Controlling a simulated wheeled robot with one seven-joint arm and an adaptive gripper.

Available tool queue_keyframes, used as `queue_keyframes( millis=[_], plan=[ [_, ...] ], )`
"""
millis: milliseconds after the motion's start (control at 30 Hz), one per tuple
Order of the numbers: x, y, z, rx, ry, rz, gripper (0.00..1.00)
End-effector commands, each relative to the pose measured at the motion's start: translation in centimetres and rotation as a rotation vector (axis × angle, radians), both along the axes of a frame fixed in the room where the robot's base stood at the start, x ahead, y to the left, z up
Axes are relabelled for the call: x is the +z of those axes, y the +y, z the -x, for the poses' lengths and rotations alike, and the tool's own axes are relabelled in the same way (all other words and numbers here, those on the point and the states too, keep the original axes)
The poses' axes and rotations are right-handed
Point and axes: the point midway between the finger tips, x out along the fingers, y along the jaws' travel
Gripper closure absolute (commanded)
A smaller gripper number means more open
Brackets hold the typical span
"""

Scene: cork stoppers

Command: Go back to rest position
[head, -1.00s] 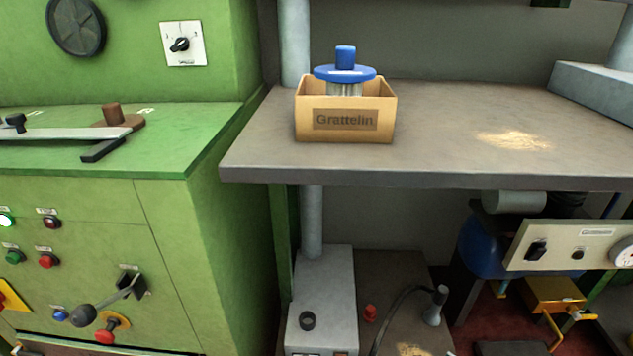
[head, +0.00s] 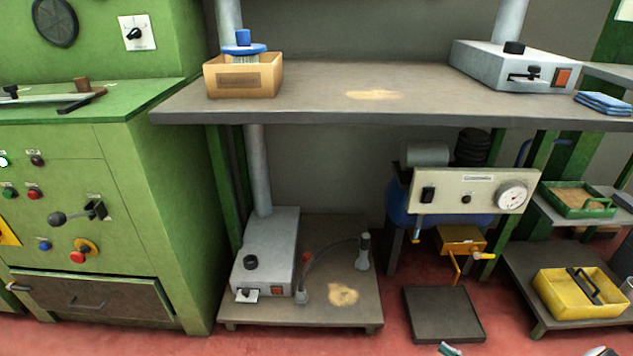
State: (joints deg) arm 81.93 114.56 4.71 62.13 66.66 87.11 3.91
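A cardboard box (head: 243,80) labelled in dark print stands on the left end of the grey shelf (head: 300,104). A blue round-topped brush or tool (head: 244,48) with a pale bristled body stands upright in the box. A pale dusty patch (head: 371,94) lies on the shelf to the right of the box.
A green machine (head: 150,220) stands at left. A grey device (head: 518,66) and blue cloths (head: 603,103) are at the shelf's right. Below are a low platform (head: 345,315), a blue compressor-like machine (head: 470,190) and a yellow toolbox (head: 578,292). Red floor shows in front.

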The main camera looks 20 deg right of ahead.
Motion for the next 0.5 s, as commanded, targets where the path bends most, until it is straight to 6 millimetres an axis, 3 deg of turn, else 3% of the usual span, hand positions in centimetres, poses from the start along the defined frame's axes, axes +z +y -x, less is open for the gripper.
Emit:
queue_keyframes(
  millis=[300,500],
  plan=[
    [3.0,-1.0,-1.4,0.089,-0.002,0.053,0.57],
    [6.0,-1.6,-2.8,0.179,-0.002,0.105,0.57]
  ],
)
